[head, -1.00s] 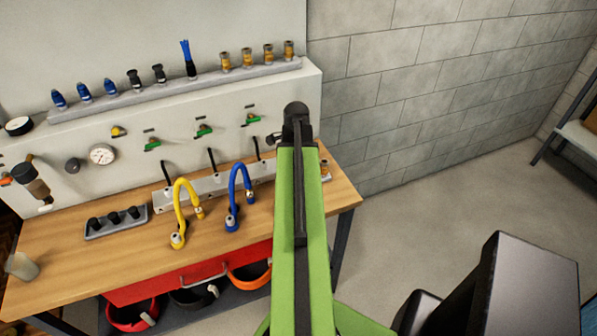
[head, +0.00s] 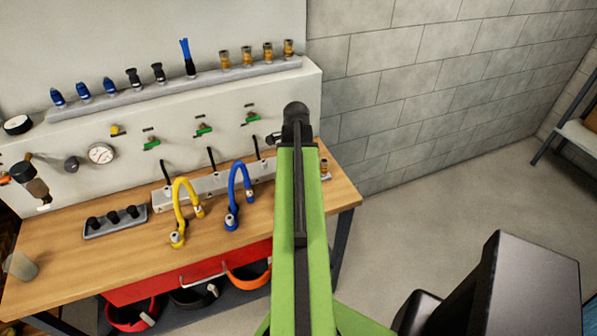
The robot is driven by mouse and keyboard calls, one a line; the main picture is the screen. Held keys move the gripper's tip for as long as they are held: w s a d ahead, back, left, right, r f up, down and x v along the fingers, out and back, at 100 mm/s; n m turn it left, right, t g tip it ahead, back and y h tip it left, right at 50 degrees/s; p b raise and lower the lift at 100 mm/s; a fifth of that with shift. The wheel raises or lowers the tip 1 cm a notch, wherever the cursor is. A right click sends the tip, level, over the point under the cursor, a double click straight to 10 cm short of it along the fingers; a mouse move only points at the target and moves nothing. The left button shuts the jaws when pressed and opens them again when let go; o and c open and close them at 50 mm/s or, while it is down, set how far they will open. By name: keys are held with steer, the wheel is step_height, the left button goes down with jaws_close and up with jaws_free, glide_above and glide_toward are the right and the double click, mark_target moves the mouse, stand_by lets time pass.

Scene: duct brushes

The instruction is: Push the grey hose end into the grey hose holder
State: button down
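I cannot make out the grey hose end in the head view. The grey hose holder cannot be told apart either. My green arm stands upright in the middle of the view and covers the right part of the bench, where they may be hidden. A yellow hose (head: 178,205) and a blue hose (head: 233,190) arch at a pale rail (head: 218,184) with black hooks along the back of the bench. A small brass-coloured fitting (head: 324,168) shows just right of my arm. My gripper is not visible.
The wooden bench top (head: 110,250) is mostly clear at the front left. A grey tray with black knobs (head: 113,222) and a cup (head: 22,265) stand there. An upper shelf (head: 150,93) carries several fittings. A red drawer (head: 160,284) is below. Open floor lies right.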

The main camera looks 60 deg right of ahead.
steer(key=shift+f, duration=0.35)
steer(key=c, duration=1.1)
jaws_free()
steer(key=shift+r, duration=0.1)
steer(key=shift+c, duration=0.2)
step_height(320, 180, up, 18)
steer(key=p, duration=1.7)
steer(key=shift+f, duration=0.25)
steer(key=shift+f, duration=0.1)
